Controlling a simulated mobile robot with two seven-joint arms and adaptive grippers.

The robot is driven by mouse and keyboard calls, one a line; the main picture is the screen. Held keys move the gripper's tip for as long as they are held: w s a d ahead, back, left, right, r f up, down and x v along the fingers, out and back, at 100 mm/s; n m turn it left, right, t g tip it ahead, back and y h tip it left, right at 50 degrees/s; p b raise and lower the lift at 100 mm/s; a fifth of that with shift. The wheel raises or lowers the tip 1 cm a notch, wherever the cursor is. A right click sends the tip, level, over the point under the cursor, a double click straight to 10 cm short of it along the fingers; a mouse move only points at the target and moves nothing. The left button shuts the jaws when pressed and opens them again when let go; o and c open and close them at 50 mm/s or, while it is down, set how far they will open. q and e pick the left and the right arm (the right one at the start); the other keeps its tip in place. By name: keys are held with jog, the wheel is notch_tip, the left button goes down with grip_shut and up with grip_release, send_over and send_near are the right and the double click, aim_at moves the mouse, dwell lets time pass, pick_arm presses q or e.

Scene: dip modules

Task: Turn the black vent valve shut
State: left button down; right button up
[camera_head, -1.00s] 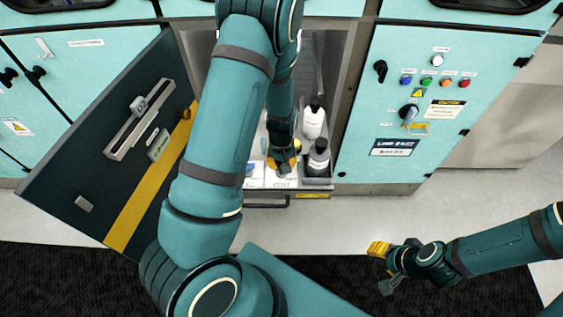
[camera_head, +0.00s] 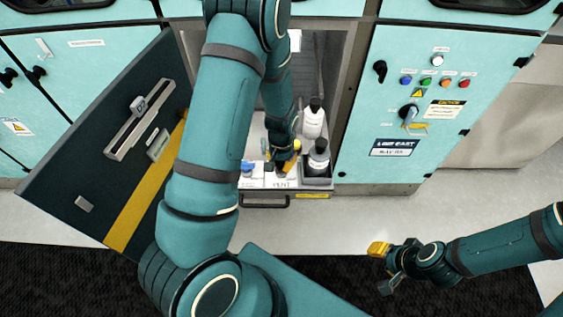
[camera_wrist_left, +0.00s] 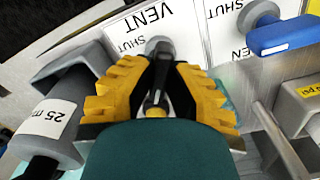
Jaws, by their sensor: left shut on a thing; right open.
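The black vent valve (camera_wrist_left: 155,96) shows in the left wrist view as a dark lever between my finger pads, with its round grey hub beyond. White plates marked VENT and SHUT (camera_wrist_left: 140,28) lie behind it. My left gripper (camera_head: 282,158) reaches down into the drawer and is shut on the valve lever; its yellow pads flank the lever in the left wrist view (camera_wrist_left: 157,90). The lever is mostly hidden by my gripper in the head view. My right gripper (camera_head: 381,266) is open and empty, low at the right, away from the drawer.
A blue valve (camera_wrist_left: 284,36) sits beside the vent valve. A white bottle (camera_head: 312,124) and a grey bottle (camera_head: 318,160) stand close to the right of my left gripper. An open dark door (camera_head: 95,165) stands left of the arm. The floor in front is clear.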

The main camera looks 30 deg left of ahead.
aim_at(281, 163)
pick_arm(q)
jog(key=m, duration=0.6)
jog(key=shift+s+f, duration=0.1)
jog(key=m, duration=0.5)
jog(key=shift+m, duration=0.3)
dwell(0.3)
jog(key=c, duration=0.9)
grip_release()
jog(key=shift+c, duration=0.2)
jog(key=shift+r, duration=0.45)
notch_tip(281, 163, up, 11)
